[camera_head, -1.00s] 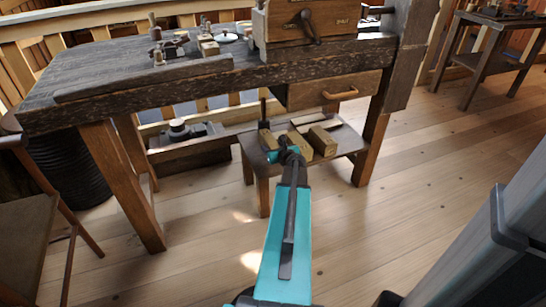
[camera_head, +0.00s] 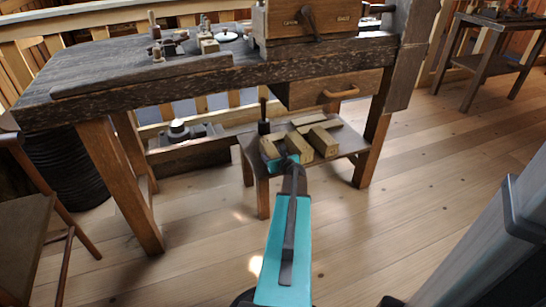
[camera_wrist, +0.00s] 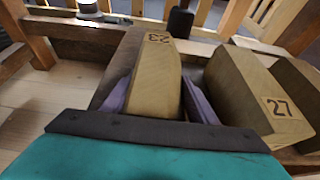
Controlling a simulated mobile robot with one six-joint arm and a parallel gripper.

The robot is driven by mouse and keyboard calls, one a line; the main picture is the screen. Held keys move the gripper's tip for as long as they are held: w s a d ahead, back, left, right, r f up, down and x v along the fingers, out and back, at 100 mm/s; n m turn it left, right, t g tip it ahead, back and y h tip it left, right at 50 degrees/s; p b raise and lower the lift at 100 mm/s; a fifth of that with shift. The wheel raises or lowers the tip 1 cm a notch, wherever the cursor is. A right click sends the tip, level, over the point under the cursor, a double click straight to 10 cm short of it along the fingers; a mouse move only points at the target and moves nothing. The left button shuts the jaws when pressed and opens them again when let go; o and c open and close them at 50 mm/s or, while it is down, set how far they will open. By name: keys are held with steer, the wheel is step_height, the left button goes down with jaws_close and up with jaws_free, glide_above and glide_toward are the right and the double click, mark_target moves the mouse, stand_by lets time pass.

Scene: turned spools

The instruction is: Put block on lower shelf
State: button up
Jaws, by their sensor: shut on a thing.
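My gripper (camera_head: 284,163) is at the front edge of a low wooden platform (camera_head: 352,143) under the workbench. In the wrist view my gripper (camera_wrist: 157,98) has its purple fingers on both sides of a tan wooden block marked 23 (camera_wrist: 155,72), shut on it. The block also shows in the head view (camera_head: 268,148), partly hidden by the gripper. I cannot tell whether its underside touches the platform. To its right is a block marked 27 (camera_wrist: 255,95), apart from it, with another block (camera_wrist: 302,85) further right. A low shelf (camera_head: 215,143) runs behind, under the bench.
A dark upright post (camera_wrist: 180,22) stands just behind the held block. The workbench top (camera_head: 120,75) and a drawer (camera_head: 330,90) overhang the platform. Bench legs (camera_head: 372,140) stand at either side. A dark tool (camera_head: 180,130) sits on the low shelf at left. The floor in front is clear.

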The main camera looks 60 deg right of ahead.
steer(key=o, duration=1.4)
steer(key=shift+f, duration=0.1)
steer(key=shift+v, duration=0.8)
steer(key=p+v, duration=0.2)
steer(key=v, duration=0.8)
steer(key=shift+s+r+p, duration=0.15)
steer(key=shift+r+p, duration=0.05)
steer(key=shift+p, duration=0.2)
steer(key=shift+a, duration=0.1)
